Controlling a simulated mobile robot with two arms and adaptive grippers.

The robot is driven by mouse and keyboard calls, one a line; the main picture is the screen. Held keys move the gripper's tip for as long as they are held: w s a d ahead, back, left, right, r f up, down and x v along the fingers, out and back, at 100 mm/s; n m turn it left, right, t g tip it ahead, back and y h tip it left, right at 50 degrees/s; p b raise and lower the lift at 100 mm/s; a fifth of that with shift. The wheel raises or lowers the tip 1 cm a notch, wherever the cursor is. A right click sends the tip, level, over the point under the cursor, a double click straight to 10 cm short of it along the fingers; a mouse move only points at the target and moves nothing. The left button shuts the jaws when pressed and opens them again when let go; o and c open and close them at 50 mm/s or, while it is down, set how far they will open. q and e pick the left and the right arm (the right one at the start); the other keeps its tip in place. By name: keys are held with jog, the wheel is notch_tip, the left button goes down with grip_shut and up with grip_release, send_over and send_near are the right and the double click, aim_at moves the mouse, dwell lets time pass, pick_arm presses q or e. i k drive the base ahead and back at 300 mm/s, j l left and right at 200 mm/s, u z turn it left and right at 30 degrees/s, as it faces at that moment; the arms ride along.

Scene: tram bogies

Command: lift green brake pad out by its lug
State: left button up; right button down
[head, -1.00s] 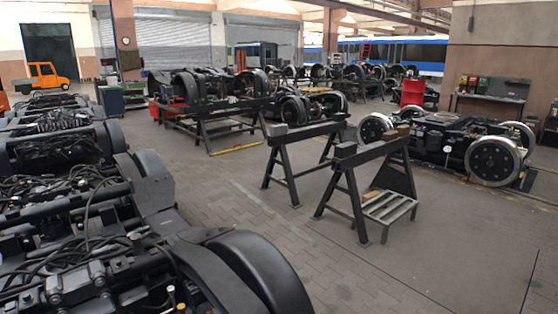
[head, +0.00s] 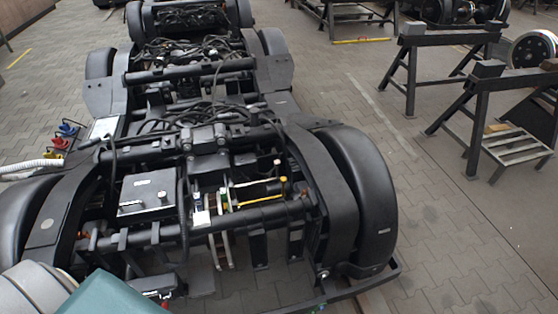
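A black tram bogie (head: 345,190) fills the middle of the head view, with its open frame facing me. Inside it, right of a grey box with a handle (head: 148,192), a thin yellow-green strip (head: 228,199) stands beside a white block (head: 201,218). The strip may be the green brake pad, but it is too small to be sure, and I cannot make out a lug. Below it hangs an upright disc-like part (head: 221,250) with reddish and pale edges.
Yellow-ended rods (head: 262,190) lie across the frame right of the strip. Small red, blue and yellow items (head: 66,132) and a pale hose (head: 30,165) are at the left. Dark trestles (head: 478,95) stand at the right. The paved floor (head: 440,240) between is clear.

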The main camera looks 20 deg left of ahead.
aim_at(223, 193)
jog(key=u, duration=1.3)
